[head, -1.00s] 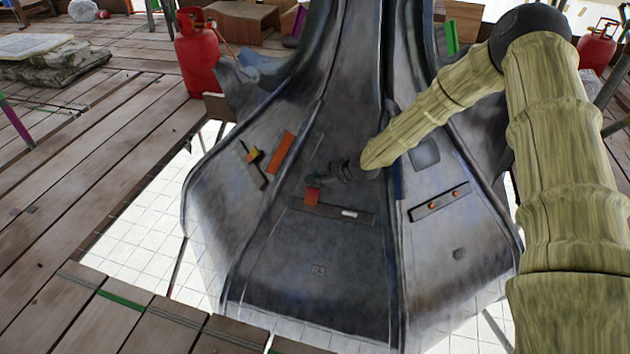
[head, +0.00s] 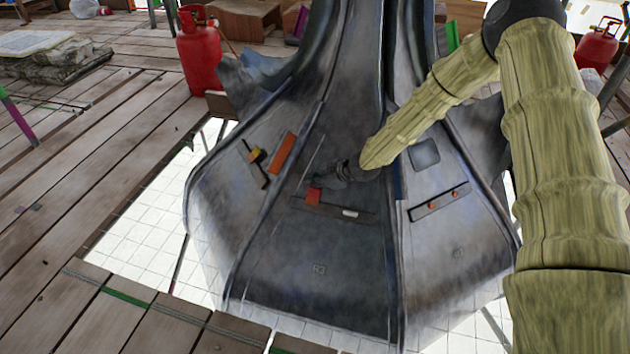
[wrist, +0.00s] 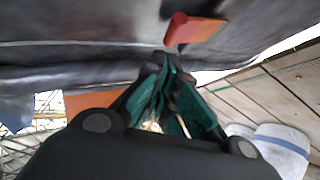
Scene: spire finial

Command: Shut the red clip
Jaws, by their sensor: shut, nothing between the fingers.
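The red clip (head: 313,195) is a small red block at the left end of a dark strip (head: 361,216) on the middle grey panel of the spire. In the wrist view a red-orange piece with a rounded end, which looks like the clip (wrist: 194,30), sticks out of the dark surface beyond the fingertips. My gripper (head: 322,180) is just above the clip in the head view. Its fingers are shut and empty. In the wrist view the fingertips (wrist: 168,70) sit below the clip, with a small gap in the picture; contact cannot be told.
The left panel has an orange bar (head: 282,153) and a yellow-orange piece (head: 256,155) on a dark strip. The right panel has a strip with two orange knobs (head: 440,201). A white piece (head: 350,213) is on the middle strip. A red gas cylinder (head: 198,50) stands on planks behind.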

